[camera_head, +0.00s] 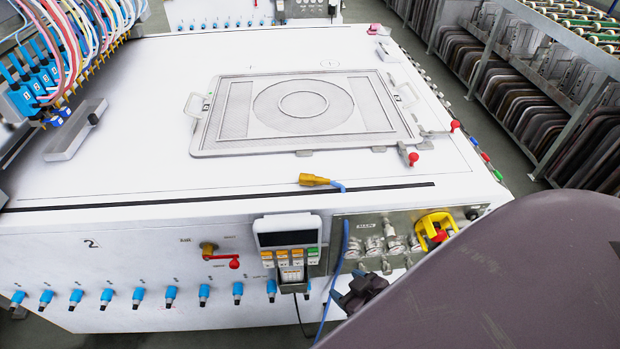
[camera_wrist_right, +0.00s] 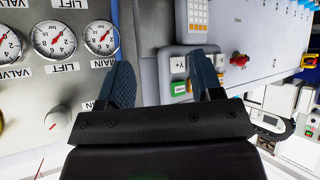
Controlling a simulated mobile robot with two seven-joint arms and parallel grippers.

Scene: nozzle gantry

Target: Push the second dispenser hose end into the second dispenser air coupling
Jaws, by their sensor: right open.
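A yellow hose end (camera_head: 314,180) on a blue hose (camera_head: 346,240) lies on the white table top, near its front edge. My right gripper (camera_head: 350,288) is open and empty in front of the panel, below the hose end. In the right wrist view its two dark fingers (camera_wrist_right: 165,75) are apart, and the blue hose (camera_wrist_right: 116,25) runs up from the left fingertip. I cannot tell whether they touch. I cannot tell which fitting is the second dispenser air coupling. My left gripper is out of view.
The panel (camera_head: 376,222) carries gauges and a yellow-framed red knob (camera_head: 434,228). A keypad unit (camera_head: 287,240) sticks out left of it. Blue fittings (camera_head: 171,294) line the front. A hose bank (camera_head: 40,80) stands at far left. A framed screen (camera_head: 300,148) lies on top.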

